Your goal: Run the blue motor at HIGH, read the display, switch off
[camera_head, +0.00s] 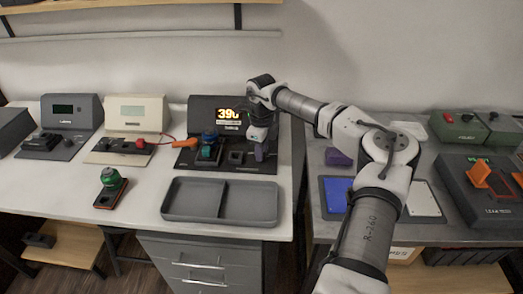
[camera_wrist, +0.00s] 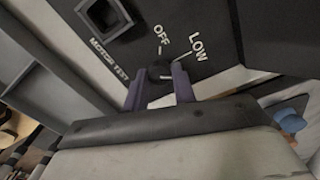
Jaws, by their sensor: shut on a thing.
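The motor test station is a dark panel (camera_head: 231,166) with an upright display (camera_head: 229,115) lit orange; it seems to read 390, with smaller text below. The blue motor (camera_head: 209,139) sits in the station's left part on a green and dark base. My gripper (camera_head: 259,153) is at the panel's right side. In the wrist view its purple fingers (camera_wrist: 160,90) are shut on a small dark round knob (camera_wrist: 159,69). White OFF and LOW labels show beyond the knob. No HIGH label is visible, and the knob's pointer direction cannot be told.
A green-topped motor (camera_head: 111,182) stands on the white table at left. An empty two-part grey tray (camera_head: 221,222) lies in front of the station. Other stations (camera_head: 138,112) stand to the left. A second bench (camera_head: 307,165) on the right holds a blue pad and an orange-levered device.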

